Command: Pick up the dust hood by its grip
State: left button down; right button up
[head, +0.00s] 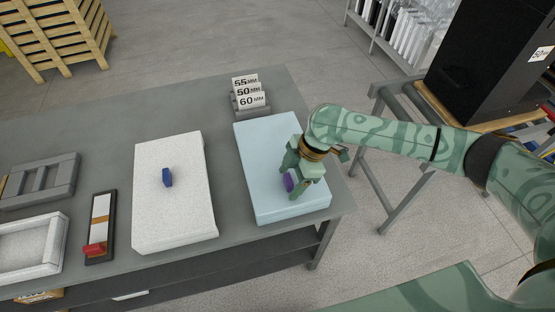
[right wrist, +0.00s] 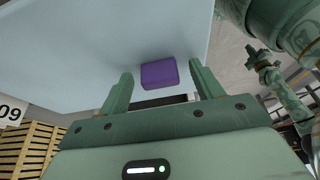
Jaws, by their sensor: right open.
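A pale blue, box-like hood (head: 264,140) lies on the grey table under my right gripper. Its small purple grip (head: 289,183) is partly covered by the gripper in the head view. My right gripper (head: 295,180) is open, with its fingers at the grip. In the right wrist view the purple grip (right wrist: 158,74) shows between the two fingertips, with a gap on each side. The pale blue surface (right wrist: 90,50) fills much of that view.
A white speckled block (head: 180,212) with a blue grip (head: 168,177) lies to the left. Number cards (head: 250,92) stand behind the hood. A red-ended tool (head: 95,249), a white tray (head: 62,242) and a grey rack (head: 40,180) are further left. A roller stand is right.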

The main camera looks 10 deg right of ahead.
jog(key=c, duration=1.3)
jog(key=shift+r, duration=0.1)
